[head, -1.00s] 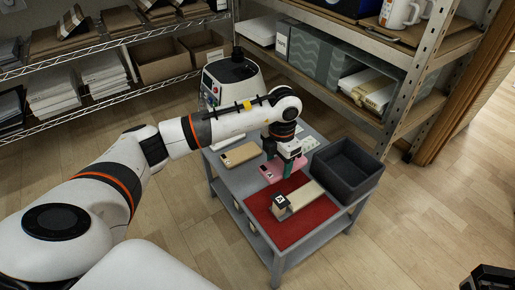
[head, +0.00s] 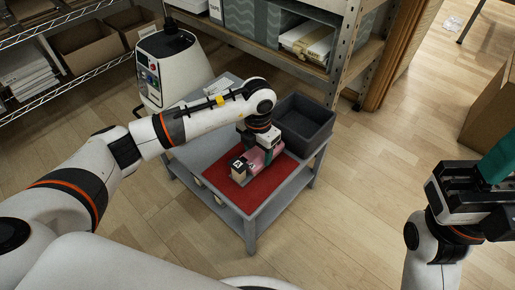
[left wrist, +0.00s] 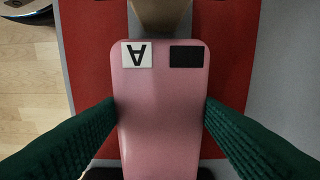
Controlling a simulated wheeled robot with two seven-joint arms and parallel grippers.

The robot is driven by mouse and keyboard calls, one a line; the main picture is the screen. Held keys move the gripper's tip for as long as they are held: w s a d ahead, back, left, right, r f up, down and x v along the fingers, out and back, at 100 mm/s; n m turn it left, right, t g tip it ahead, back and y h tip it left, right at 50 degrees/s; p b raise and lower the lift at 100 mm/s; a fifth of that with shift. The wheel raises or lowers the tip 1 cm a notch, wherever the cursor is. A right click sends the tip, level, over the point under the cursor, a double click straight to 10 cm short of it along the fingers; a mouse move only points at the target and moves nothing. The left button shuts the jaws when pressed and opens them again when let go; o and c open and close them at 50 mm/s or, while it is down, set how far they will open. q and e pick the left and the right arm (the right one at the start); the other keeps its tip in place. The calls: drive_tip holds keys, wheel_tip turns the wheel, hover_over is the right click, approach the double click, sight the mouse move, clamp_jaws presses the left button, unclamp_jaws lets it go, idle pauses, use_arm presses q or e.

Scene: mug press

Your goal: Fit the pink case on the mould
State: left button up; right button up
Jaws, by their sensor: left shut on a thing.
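The pink case (head: 258,161) is held by my left gripper (head: 262,146) over the red mat. In the left wrist view the pink case (left wrist: 160,110) lies between the two green fingers, which press its sides. It bears a white "A" tag and a dark rectangle at its far end. The mould (head: 239,169) has a dark end block with an "A" tag; the case hides most of its pale bar. A tan part of the mould (left wrist: 160,12) shows past the case. Whether the case touches the mould I cannot tell. My right gripper (head: 490,185) is at the right, its opening unclear.
The red mat (head: 220,178) lies on a grey cart (head: 255,222). A dark open bin (head: 303,122) stands at the cart's back right corner, close to my left gripper. A white machine (head: 172,65) and shelves stand behind. The floor to the right is open.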

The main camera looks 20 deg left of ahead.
use_arm(q)
drive_tip(key=shift+f, duration=0.15)
idle(0.5)
idle(0.4)
drive_tip(key=shift+p, duration=0.3)
drive_tip(key=shift+f, duration=0.25)
idle(0.3)
drive_tip(key=shift+f+b, duration=0.15)
drive_tip(key=shift+b, duration=0.15)
drive_tip(key=shift+f, duration=0.1)
